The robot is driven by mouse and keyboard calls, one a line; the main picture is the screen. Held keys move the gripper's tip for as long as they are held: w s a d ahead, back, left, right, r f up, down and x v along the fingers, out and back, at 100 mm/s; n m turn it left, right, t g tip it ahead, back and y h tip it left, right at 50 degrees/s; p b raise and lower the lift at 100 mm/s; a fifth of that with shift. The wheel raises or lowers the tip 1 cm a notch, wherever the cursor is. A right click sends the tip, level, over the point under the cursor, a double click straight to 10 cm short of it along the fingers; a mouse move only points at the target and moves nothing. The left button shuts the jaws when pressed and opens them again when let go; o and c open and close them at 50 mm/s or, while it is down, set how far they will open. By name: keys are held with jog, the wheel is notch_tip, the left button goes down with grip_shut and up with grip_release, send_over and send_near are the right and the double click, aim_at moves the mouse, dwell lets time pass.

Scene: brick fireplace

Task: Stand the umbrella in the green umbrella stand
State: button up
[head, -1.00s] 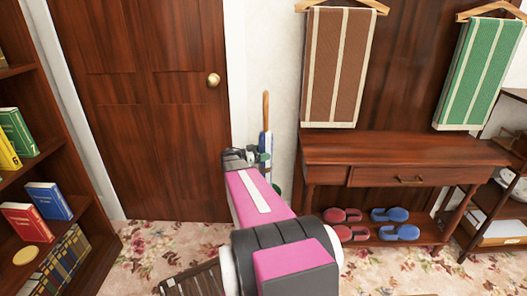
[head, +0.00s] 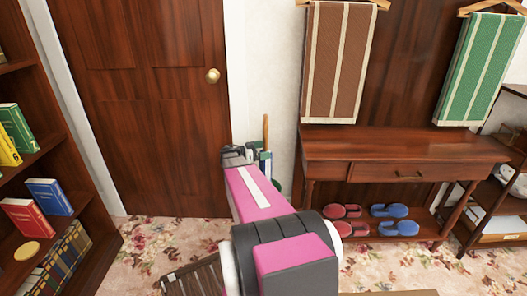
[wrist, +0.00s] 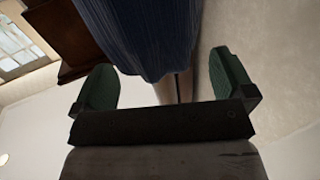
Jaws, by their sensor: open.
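The umbrella has a light wooden handle (head: 266,130) that points up beside the door frame. Its blue folded canopy (wrist: 140,35) fills the top middle of the wrist view, between and beyond the fingers. My gripper (head: 262,155) is at the umbrella just below the handle, and in the wrist view (wrist: 165,85) its two green-padded fingers stand wide apart. A narrow strip of green, likely the umbrella stand (head: 277,187), shows low behind my arm. My arm hides most of the stand and the umbrella's lower end, so I cannot see how the umbrella sits in it.
A brown door (head: 150,100) is behind on the left, and a bookshelf (head: 75,215) stands at the far left. A wooden console table (head: 400,150) with slippers below stands close on the right. Flowered carpet (head: 150,245) is open on the left.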

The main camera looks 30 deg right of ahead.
jog(key=v, duration=1)
jog(key=shift+w+a, duration=0.1)
dwell(0.6)
